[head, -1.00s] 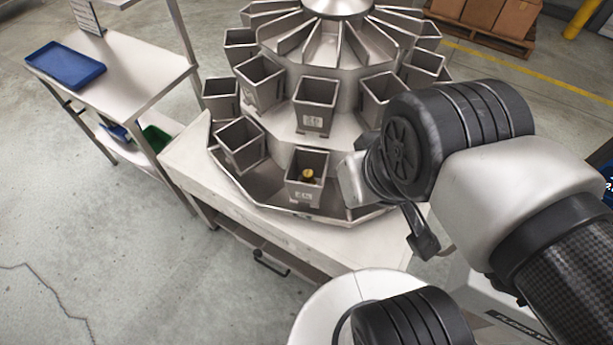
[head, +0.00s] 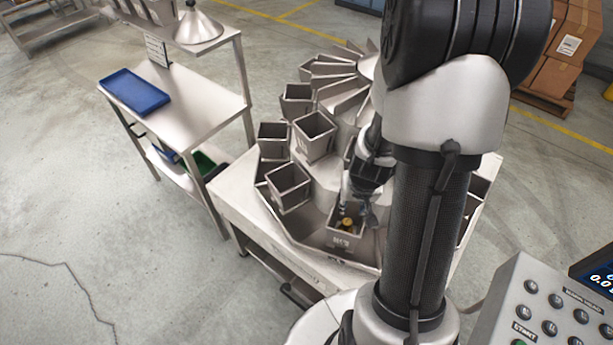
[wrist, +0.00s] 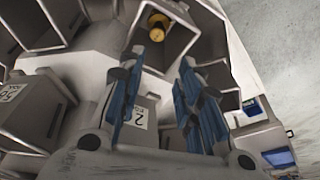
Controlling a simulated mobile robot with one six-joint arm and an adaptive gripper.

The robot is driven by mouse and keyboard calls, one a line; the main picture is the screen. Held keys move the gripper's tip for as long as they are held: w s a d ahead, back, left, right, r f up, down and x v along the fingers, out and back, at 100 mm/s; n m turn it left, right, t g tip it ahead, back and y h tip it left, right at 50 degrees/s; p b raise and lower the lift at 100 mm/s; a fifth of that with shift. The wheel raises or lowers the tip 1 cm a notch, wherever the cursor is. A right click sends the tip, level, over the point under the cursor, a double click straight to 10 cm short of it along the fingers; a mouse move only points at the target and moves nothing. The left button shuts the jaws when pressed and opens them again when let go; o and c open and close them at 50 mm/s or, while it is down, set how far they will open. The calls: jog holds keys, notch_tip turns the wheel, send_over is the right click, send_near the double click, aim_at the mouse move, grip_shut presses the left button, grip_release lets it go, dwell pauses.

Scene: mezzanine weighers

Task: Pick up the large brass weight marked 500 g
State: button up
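A brass weight (head: 347,223) sits inside an open-topped steel bucket (head: 352,243) at the front of the round weigher. Its marking cannot be read. In the wrist view the brass weight (wrist: 158,24) is at the top, inside the bucket, beyond my fingertips. My gripper (wrist: 160,62) is open and empty, its two blue-padded fingers spread apart and pointing toward that bucket. In the head view my gripper (head: 362,192) is just above and behind the bucket, partly hidden by my arm.
Several other steel buckets, such as one (head: 290,187) to the left, ring the weigher close by. A steel table (head: 205,100) with a blue tray (head: 135,92) stands at left. A button panel (head: 545,310) is at lower right. Cartons (head: 570,50) stand at the back right.

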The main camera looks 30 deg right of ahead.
jog(key=b, duration=0.9)
send_over(347, 221)
jog(key=s, duration=0.2)
notch_tip(347, 221, down, 11)
jog(key=b+x, duration=0.1)
jog(key=x, duration=0.1)
jog(key=b+x, duration=0.2)
jog(key=a+b+x, duration=0.1)
jog(key=x, duration=0.2)
jog(key=shift+w+f, duration=0.1)
jog(key=shift+c, duration=0.2)
grip_shut()
